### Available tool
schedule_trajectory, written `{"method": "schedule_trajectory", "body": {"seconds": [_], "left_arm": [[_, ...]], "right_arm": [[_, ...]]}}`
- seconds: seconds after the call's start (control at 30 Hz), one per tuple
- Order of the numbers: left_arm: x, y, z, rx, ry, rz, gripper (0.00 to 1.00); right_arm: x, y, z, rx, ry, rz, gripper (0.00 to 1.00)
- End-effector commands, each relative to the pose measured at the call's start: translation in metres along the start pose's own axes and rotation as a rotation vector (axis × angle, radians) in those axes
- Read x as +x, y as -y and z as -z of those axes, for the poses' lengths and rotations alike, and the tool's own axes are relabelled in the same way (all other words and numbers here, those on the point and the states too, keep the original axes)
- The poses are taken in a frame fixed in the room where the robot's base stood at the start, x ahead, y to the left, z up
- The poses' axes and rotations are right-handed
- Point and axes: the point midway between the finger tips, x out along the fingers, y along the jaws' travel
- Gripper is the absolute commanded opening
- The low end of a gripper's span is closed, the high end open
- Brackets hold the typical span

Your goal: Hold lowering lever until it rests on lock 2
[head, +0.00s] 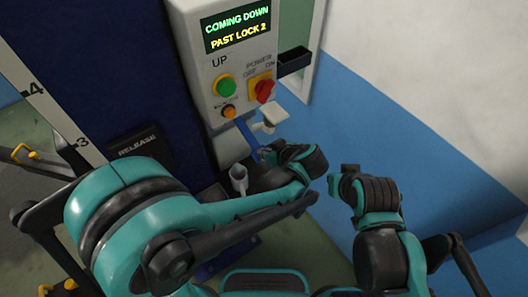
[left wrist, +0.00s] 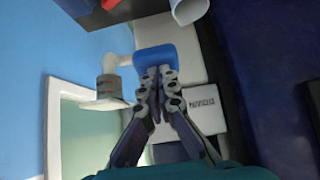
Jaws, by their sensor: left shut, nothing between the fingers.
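The grey control box (head: 203,70) stands at the top of the head view. Its display (head: 238,28) reads "COMING DOWN" and "PAST LOCK 2". A blue lever (head: 247,133), seemingly the lowering lever, extends below the box. My left gripper (head: 268,153) is at its lower end, which it partly hides. In the left wrist view, my left gripper (left wrist: 158,78) is shut with nothing between its fingers; its tips are against or just over the lever's blue pad (left wrist: 154,55). My right gripper (head: 342,181) hangs to the right, apart from the lever; its finger opening is unclear.
The box carries a green button (head: 225,86), a small orange button (head: 229,112) and a red power knob (head: 264,91). A black "RELEASE" part (head: 140,145) and a numbered white scale (head: 55,112) are at left. A blue and white wall (head: 420,130) bounds the right.

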Motion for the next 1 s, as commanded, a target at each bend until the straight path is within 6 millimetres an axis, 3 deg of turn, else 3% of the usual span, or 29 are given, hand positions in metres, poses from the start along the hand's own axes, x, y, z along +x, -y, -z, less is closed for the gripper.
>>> {"method": "schedule_trajectory", "body": {"seconds": [0.67, 1.0], "left_arm": [[-0.001, 0.001, 0.002, 0.0, -0.001, 0.002, 0.0], [-0.011, 0.0, 0.012, 0.0, -0.001, 0.001, 0.0]], "right_arm": [[-0.001, 0.0, 0.0, 0.0, 0.0, 0.0, 0.0], [-0.01, 0.0, 0.007, 0.0, 0.0, 0.0, 0.0]]}}
